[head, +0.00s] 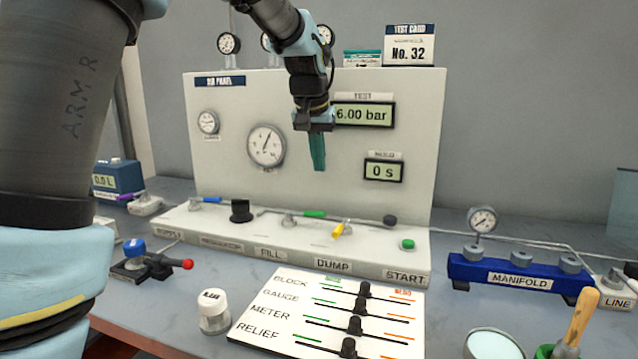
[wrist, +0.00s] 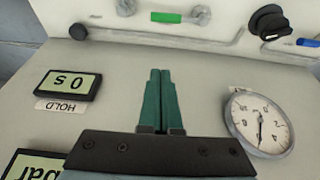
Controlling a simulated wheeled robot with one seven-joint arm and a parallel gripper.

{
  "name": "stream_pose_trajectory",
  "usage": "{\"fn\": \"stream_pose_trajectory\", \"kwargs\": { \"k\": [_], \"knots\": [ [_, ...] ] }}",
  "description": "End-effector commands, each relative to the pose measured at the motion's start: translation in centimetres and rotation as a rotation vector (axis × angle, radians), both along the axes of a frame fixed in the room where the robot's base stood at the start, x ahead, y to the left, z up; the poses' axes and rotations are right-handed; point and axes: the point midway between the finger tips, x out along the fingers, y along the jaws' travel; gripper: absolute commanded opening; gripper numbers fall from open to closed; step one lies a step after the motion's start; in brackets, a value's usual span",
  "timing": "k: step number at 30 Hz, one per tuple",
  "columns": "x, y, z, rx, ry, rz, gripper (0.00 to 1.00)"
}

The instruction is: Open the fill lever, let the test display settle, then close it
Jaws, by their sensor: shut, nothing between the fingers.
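The green fill lever (head: 314,214) lies roughly level along the pipe on the panel's base ledge, its handle pointing right from its valve body. It also shows at the top of the wrist view (wrist: 175,17). The test display (head: 364,114) reads 6.00 bar; its left part is hidden behind my gripper. My gripper (head: 318,166) is shut and empty, pointing down in front of the panel, above the fill lever and apart from it. In the wrist view its green fingers (wrist: 160,75) are together.
The hold display (head: 383,171) reads 0 s. The yellow dump lever (head: 338,230) stands close right of the fill lever. The black regulator knob (head: 240,210) and blue supply lever (head: 206,200) are to the left. A green start button (head: 407,244) is at right.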

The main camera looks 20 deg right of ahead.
Motion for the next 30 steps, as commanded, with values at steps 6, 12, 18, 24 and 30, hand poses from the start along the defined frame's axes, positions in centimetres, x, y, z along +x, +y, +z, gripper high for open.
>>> {"fn": "stream_pose_trajectory", "kwargs": {
  "k": [6, 12, 18, 24, 30],
  "knots": [
    [0.9, -0.8, -3.5, 0.005, 0.004, 0.0, 0.0],
    [2.0, -1.7, -7.4, 0.005, 0.004, -0.001, 0.0],
    [1.0, -0.9, -8.8, 0.0, 0.001, 0.0, 0.0],
    [-0.3, 0.3, -9.3, 0.0, 0.001, 0.0, 0.0],
    [-0.6, 0.5, -9.5, -0.001, 0.001, 0.0, 0.0]
  ]
}}
